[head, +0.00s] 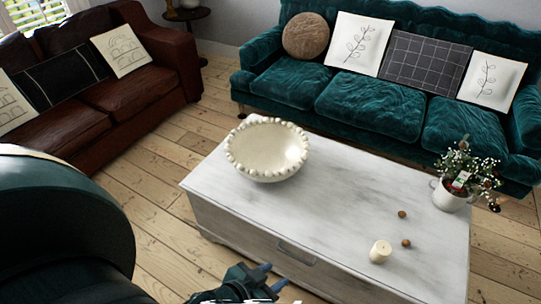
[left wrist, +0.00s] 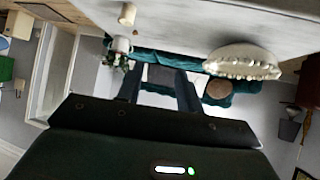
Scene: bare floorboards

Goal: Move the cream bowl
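The cream bowl (head: 268,152) has a beaded rim and stands upright near the far left end of the white-topped coffee table (head: 345,195). It also shows upside down in the left wrist view (left wrist: 243,64), right of the fingers. My left gripper (head: 266,281) is low in front of the table's near side, apart from the bowl. In the left wrist view its two dark fingers (left wrist: 159,90) stand apart with nothing between them. My right gripper is in neither view.
A cream candle (head: 380,251) and two small brown balls (head: 404,228) are on the table's right part. A white pot with a flowering plant (head: 452,192) stands at its right end. A teal sofa (head: 370,105) is behind, a brown sofa (head: 70,130) at left. Bare floorboards lie between.

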